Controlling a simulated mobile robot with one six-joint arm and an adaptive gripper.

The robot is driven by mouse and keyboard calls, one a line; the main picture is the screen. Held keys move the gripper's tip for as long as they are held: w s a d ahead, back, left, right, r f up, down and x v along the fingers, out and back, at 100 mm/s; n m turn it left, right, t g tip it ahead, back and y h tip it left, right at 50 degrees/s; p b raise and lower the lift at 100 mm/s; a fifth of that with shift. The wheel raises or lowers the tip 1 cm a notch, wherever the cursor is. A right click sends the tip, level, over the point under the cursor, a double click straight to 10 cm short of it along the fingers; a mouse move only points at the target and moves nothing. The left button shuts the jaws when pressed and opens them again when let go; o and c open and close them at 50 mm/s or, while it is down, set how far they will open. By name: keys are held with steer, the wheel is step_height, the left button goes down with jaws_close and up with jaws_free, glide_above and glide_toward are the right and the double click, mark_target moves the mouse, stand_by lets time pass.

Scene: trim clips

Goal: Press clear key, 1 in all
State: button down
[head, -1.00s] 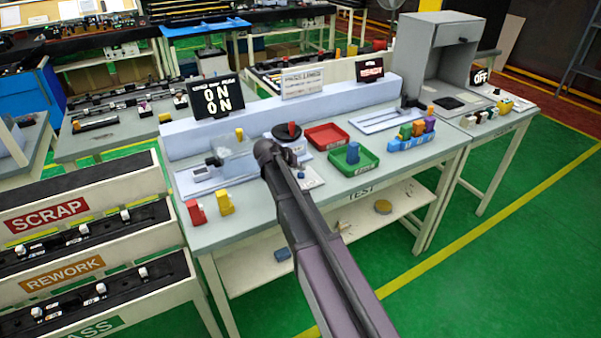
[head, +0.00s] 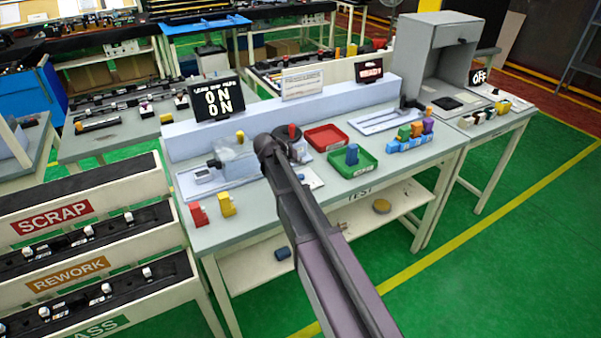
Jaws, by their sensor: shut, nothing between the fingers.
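The test bench (head: 375,182) stands in front of me, with a white panel (head: 311,179) lying partly hidden just right of my arm. I cannot pick out a key marked clear; any lettering there is too small to read. My arm reaches from the lower right up over the bench, and its dark end joint shows near the bench middle. My gripper's fingers do not show; the arm's end seems to hide them. I cannot tell whether anything touches a key.
A black round fixture with a red knob (head: 292,131) stands beside the arm's end. A red tray (head: 326,138) and a green tray (head: 353,164) lie to its right. A clear box (head: 232,158) and red and yellow blocks (head: 198,214) are left.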

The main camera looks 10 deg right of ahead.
steer(key=shift+r+p, duration=0.8)
steer(key=shift+r, duration=0.25)
steer(key=s+f+n+g+y, duration=0.1)
steer(key=s+y, duration=0.3)
steer(key=s, duration=1)
steer(key=s+f+n+g+y, duration=0.2)
steer(key=s+f+g+y, duration=0.1)
steer(key=s, duration=1.1)
steer(key=shift+s+f+g+y, duration=0.3)
steer(key=shift+s+f+y, duration=0.15)
steer(key=shift+f, duration=0.4)
steer(key=shift+w+d, duration=0.1)
